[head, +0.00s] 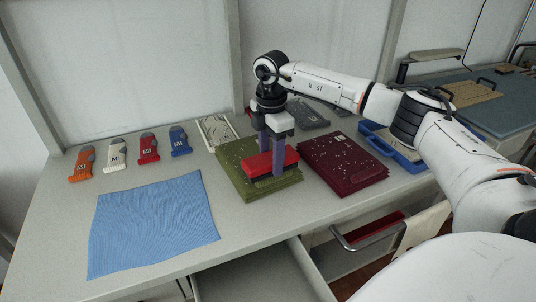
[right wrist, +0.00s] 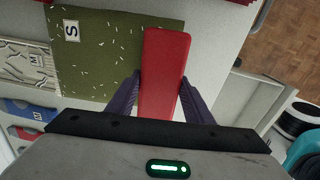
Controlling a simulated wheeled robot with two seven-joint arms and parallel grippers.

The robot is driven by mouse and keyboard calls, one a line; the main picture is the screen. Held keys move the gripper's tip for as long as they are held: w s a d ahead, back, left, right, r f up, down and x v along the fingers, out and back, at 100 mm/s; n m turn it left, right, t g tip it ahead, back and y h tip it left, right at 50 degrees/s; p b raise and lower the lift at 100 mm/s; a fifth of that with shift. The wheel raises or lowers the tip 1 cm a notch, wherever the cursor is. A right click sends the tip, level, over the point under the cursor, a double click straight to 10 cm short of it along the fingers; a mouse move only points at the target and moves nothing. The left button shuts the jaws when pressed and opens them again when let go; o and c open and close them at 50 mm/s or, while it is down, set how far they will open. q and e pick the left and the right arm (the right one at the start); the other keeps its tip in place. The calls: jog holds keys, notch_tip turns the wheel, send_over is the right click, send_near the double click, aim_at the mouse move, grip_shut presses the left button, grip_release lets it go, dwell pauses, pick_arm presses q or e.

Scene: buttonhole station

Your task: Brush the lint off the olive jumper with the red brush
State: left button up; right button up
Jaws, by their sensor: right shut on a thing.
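The olive jumper (head: 236,163) lies folded on the table, with pale lint specks on its left and back parts. It also shows in the right wrist view (right wrist: 105,55), with a white tag marked S. My right gripper (head: 272,158) is above the jumper's right front part, shut on the red brush (head: 258,166). The brush also shows between the purple fingers in the right wrist view (right wrist: 163,70). The brush is on or just above the jumper; I cannot tell if it touches. The jumper's surface under the brush is hidden. My left gripper is not in view.
A maroon folded garment (head: 342,162) with specks lies to the right. A patterned light piece (head: 215,131) lies behind the jumper. An open drawer (head: 262,278) juts out at the front.

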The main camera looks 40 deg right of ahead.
jog(key=shift+s+a, duration=0.85)
jog(key=shift+s, duration=3.1)
jog(key=shift+w+d+r, duration=0.4)
jog(key=shift+w+d, duration=0.2)
jog(key=shift+w, duration=2.15)
jog(key=shift+w+d+r, duration=0.4)
jog(key=shift+w+d, duration=0.15)
jog(key=shift+w, duration=2.25)
jog(key=shift+w+d+r, duration=0.4)
jog(key=shift+w+d, duration=0.2)
jog(key=shift+w, duration=2.15)
jog(key=shift+s+a+r, duration=0.15)
jog(key=shift+s+a, duration=0.25)
jog(key=shift+s, duration=1.5)
jog(key=shift+s+a+r, duration=0.15)
jog(key=shift+s+a, duration=0.2)
jog(key=shift+s, duration=1.5)
jog(key=shift+s+a+r, duration=0.15)
jog(key=shift+s+a, duration=0.25)
jog(key=shift+s, duration=1.5)
